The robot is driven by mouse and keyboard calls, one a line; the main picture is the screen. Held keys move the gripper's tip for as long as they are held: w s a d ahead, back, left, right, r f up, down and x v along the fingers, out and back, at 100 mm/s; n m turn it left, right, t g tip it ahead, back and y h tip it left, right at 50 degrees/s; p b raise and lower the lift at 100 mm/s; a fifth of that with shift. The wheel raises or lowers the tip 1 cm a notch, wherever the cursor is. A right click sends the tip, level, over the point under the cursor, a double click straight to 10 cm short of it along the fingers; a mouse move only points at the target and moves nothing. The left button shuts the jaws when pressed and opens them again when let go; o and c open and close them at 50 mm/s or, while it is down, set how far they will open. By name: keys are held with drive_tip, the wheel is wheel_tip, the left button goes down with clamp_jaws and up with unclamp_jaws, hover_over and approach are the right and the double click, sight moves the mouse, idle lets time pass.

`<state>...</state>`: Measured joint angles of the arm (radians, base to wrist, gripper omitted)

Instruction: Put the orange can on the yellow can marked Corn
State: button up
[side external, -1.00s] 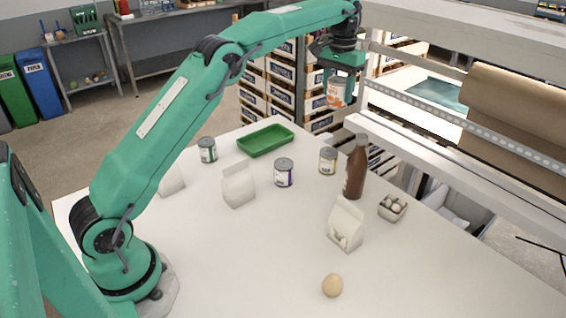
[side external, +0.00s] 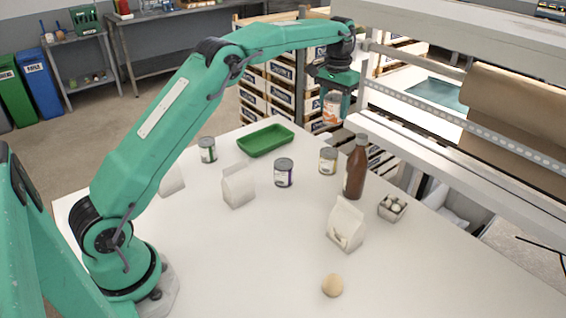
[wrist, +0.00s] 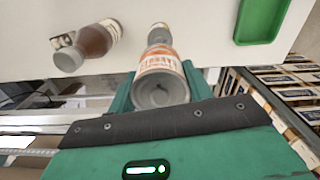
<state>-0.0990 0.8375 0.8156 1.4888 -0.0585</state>
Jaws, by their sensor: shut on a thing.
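The orange can (side external: 332,108) is held by my gripper (side external: 334,98), raised above the back edge of the table. In the wrist view the orange can (wrist: 160,65) sits between the jaws of my gripper (wrist: 162,82). The yellow can (side external: 328,161) stands upright on the table, below the held can and apart from it. Its label is too small to read. In the wrist view a can top (wrist: 159,33) shows just beyond the held can, partly hidden by it.
A brown bottle (side external: 356,168) stands close to the right of the yellow can. A purple-labelled can (side external: 284,172) is to its left. A green tray (side external: 265,140), a green-labelled can (side external: 207,150), white cartons (side external: 346,225), an egg box (side external: 392,207) and an egg (side external: 332,286) are also on the table.

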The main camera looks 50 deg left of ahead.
drive_tip(key=shift+f, duration=0.1)
hover_over(329, 152)
drive_tip(key=shift+f, duration=4.9)
drive_tip(key=shift+f, duration=0.1)
drive_tip(key=o, duration=1.1)
drive_tip(key=shift+f, duration=0.1)
drive_tip(key=shift+c, duration=0.2)
wheel_tip(329, 152, up, 12)
drive_tip(key=shift+w, duration=0.1)
drive_tip(key=shift+r, duration=0.2)
drive_tip(key=shift+r, duration=0.1)
